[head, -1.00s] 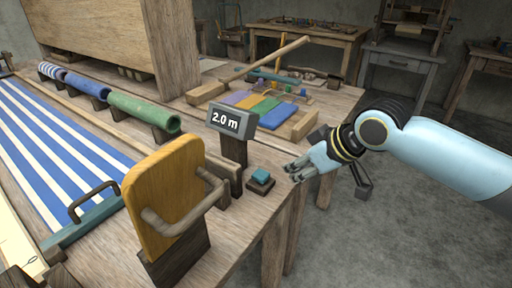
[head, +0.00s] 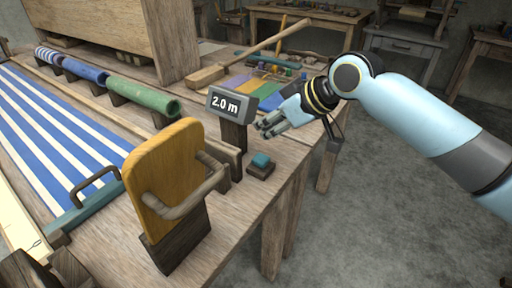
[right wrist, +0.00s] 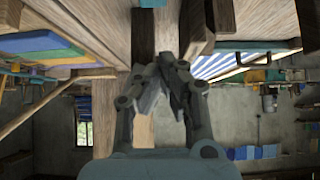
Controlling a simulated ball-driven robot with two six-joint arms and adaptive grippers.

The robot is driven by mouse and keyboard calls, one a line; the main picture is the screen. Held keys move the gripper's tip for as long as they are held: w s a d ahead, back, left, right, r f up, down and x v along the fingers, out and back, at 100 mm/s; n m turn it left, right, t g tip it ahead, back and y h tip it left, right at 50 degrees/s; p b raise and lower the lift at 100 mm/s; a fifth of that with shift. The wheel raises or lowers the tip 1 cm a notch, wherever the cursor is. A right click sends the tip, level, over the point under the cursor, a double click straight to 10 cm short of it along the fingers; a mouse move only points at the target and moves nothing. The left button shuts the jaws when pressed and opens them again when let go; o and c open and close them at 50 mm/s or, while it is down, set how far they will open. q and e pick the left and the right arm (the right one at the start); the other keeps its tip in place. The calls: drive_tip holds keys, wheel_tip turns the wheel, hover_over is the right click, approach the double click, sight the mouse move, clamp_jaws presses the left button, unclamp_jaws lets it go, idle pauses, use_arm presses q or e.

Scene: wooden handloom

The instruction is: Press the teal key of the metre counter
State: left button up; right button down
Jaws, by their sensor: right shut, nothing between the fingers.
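The metre counter (head: 231,104) is a grey box on a dark post and reads 2.0 m. Its teal key (head: 261,160) sits on a small wooden block at the table edge, just right of the post. My right gripper (head: 264,130) is shut and empty. It appears above the key in the head view, beside the counter's right side, with a visible gap to the key. In the right wrist view the closed fingers (right wrist: 165,78) show in the middle; a small teal patch at the top edge may be the key. My left gripper is out of view.
A yellow paddle-like board (head: 165,175) with a wooden handle stands left of the key. Green and blue rolls (head: 142,96) and striped cloth (head: 50,125) lie further left. A mallet-like wooden tool (head: 208,76) and coloured strips lie behind. Open floor is at right.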

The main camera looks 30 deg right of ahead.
sight(256, 158)
drive_tip(key=x, duration=0.4)
wheel_tip(256, 158, down, 3)
drive_tip(key=shift+w+r, duration=0.1)
drive_tip(key=shift+r, duration=0.1)
drive_tip(key=shift+f, duration=0.8)
